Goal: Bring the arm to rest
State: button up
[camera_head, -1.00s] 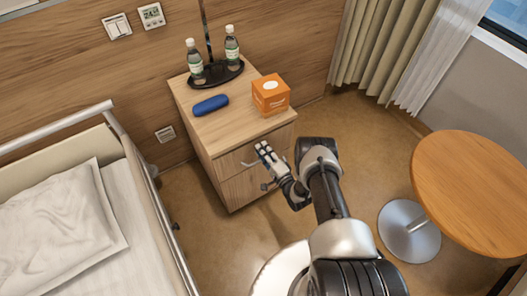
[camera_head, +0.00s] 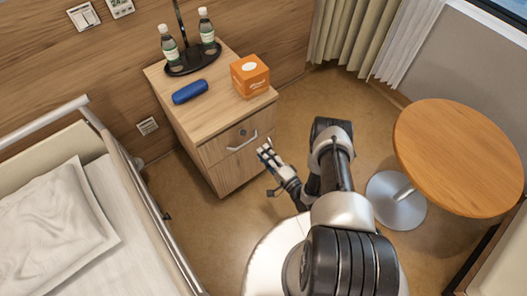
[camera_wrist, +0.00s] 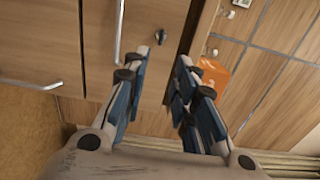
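My gripper (camera_head: 268,156) hangs in front of the wooden bedside cabinet (camera_head: 228,109), to the right of its drawer handle (camera_head: 242,142) and apart from it. In the wrist view the two fingers of my gripper (camera_wrist: 163,85) stand apart with nothing between them. The arm is bent over my base. The upper drawer front looks flush with the cabinet. The wrist view shows the metal handle (camera_wrist: 119,30) and a round lock (camera_wrist: 160,36) beyond the fingertips.
Two bottles (camera_head: 170,46) (camera_head: 207,33) stand on a black tray (camera_head: 190,69) on the cabinet, with a blue case (camera_head: 190,92) and an orange box (camera_head: 250,78). A bed (camera_head: 50,200) is at left, a round table (camera_head: 460,155) at right. Floor between is clear.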

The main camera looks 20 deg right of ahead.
jog(key=shift+w, duration=0.1)
dwell(0.3)
jog(key=w+d+r+n+g+h, duration=0.4)
jog(key=w+r+n, duration=0.3)
jog(key=w+r, duration=0.85)
notch_tip(320, 180, up, 18)
jog(key=s+d+n+g+h, duration=0.2)
jog(key=g, duration=0.1)
jog(key=s+a+r+n+g+h, duration=0.15)
jog(key=s+a+r, duration=0.25)
jog(key=s+r, duration=1)
jog(key=s+a+n+g+y, duration=0.1)
jog(key=s+a+n+g, duration=0.1)
jog(key=s, duration=1)
jog(key=s+a+n+g+y, duration=0.1)
jog(key=s+a, duration=0.3)
jog(key=s, duration=0.8)
jog(key=shift+s+a+r+n+g, duration=0.3)
jog(key=shift+s+r+n+g, duration=0.15)
jog(key=shift+n, duration=0.1)
